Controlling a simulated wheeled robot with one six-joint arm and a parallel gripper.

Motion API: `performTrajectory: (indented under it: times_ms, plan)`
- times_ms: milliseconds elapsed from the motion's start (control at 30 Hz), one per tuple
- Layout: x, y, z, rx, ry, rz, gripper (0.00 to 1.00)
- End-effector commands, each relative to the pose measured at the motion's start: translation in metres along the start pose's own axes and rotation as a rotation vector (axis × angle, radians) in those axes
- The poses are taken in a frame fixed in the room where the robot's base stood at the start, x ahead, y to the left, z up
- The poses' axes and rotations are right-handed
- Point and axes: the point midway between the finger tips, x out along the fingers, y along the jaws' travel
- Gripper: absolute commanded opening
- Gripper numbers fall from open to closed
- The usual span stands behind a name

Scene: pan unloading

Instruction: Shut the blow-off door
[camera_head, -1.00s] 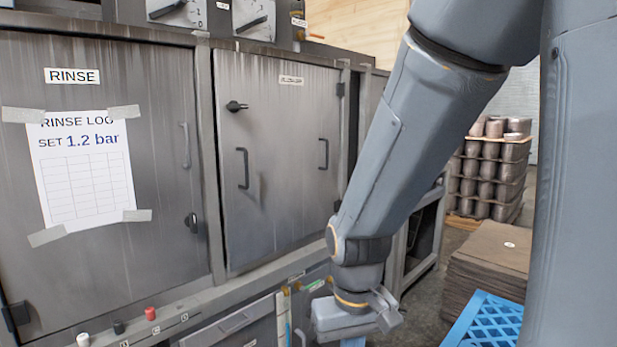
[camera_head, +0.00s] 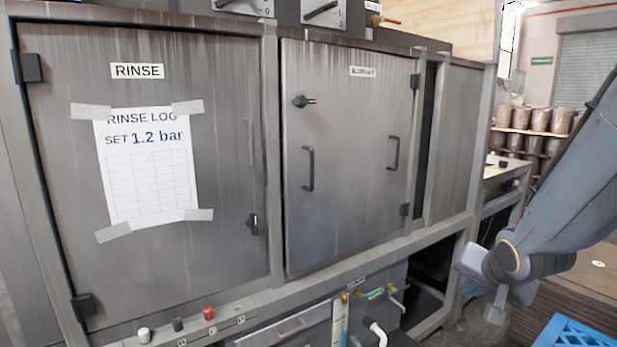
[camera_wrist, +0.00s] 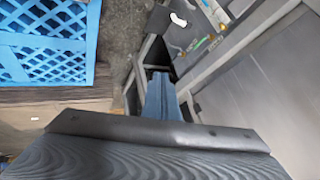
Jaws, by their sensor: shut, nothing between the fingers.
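The blow-off door (camera_head: 345,190) is the middle grey steel door in the head view, right of the rinse door. Its small label (camera_head: 362,71) is too blurred to read surely. It has a black latch (camera_head: 304,101), two black bar handles (camera_head: 308,169) and hinges on its right edge. Its left and lower edges seem to stand slightly proud of the frame; I cannot tell how far it is ajar. My gripper (camera_head: 496,303) is shut and empty, right of the door and lower, apart from it. The wrist view shows no door handle clearly.
The rinse door (camera_head: 230,150) with its taped log stands left. Below are push buttons (camera_head: 208,313) and pipes with valves (camera_head: 375,292). A blue crate (camera_head: 575,335) is at lower right, also in the wrist view (camera_wrist: 45,45). Racked pans (camera_head: 540,120) stand behind my arm.

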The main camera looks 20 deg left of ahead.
Motion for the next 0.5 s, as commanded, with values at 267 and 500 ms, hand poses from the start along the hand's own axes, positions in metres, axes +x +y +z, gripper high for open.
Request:
performTrajectory:
  times_ms: [267, 500]
  plan:
    - [-0.01, -0.21, -0.029, 0.314, 0.031, -0.635, 0.0]
    - [-0.058, -0.312, -0.001, 0.504, -0.213, -1.004, 0.0]
